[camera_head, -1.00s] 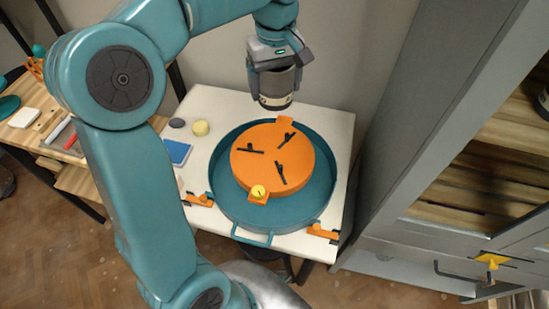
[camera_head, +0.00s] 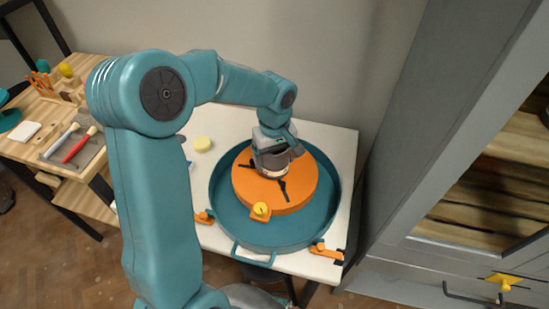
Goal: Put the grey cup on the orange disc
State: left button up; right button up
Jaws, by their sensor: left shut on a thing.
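The orange disc (camera_head: 300,187) lies in a round teal tray (camera_head: 325,208) on a white table. Dark clips show on its top. My left gripper (camera_head: 277,165) is over the disc, pointing down, shut on the grey cup (camera_head: 273,171). The cup is dark grey with a pale band near its base and is partly hidden by the gripper. It is over the back-left to middle part of the disc; I cannot tell whether its base touches the disc. My right gripper is not in view.
Orange clamps (camera_head: 325,249) stand by the tray. A pale yellow round piece (camera_head: 202,144) lies at the table's back left. A grey cabinet (camera_head: 440,150) stands at right, a wooden bench with tools at left.

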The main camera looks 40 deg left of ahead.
pick_arm(q)
jog(key=shift+f, duration=0.25)
jog(key=shift+f, duration=0.2)
jog(key=o, duration=1.1)
jog(key=shift+r, duration=0.3)
notch_tip(320, 180, up, 12)
jog(key=p, duration=0.1)
